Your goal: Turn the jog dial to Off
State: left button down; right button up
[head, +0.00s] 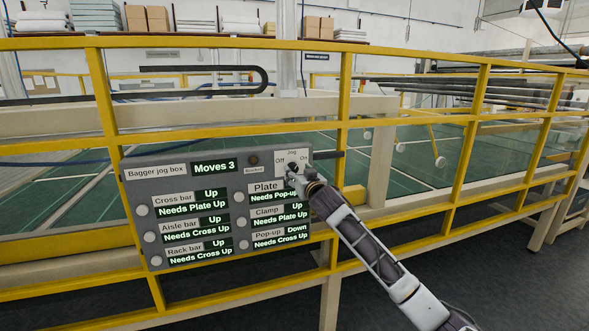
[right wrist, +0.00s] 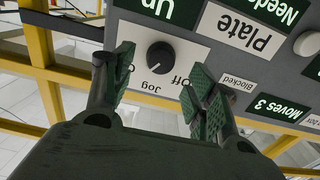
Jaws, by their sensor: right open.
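The jog dial (right wrist: 160,58) is a round black knob on a white plate marked Jog, On and Off. The right wrist view shows it upside down. Its light mark appears to point down-left there, toward the On side. In the head view the jog plate (head: 290,156) is at the box's top right, and my gripper hides the dial. My right gripper (right wrist: 161,74) is open, with one finger on each side of the dial and a gap on both sides. The right gripper (head: 292,173) is in front of the plate in the head view. My left gripper is not in view.
The grey bagger jog box (head: 190,190) carries round buttons and green displays, including Moves 3 (head: 214,168) and a dark Blocked lamp (head: 253,160). It is mounted at a yellow guard rail (head: 410,122). Green machine beds lie behind the rail.

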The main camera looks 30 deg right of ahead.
aim_at(294, 169)
jog(key=shift+p+x, duration=0.5)
jog(key=shift+x, duration=1.7)
jog(key=c, duration=1)
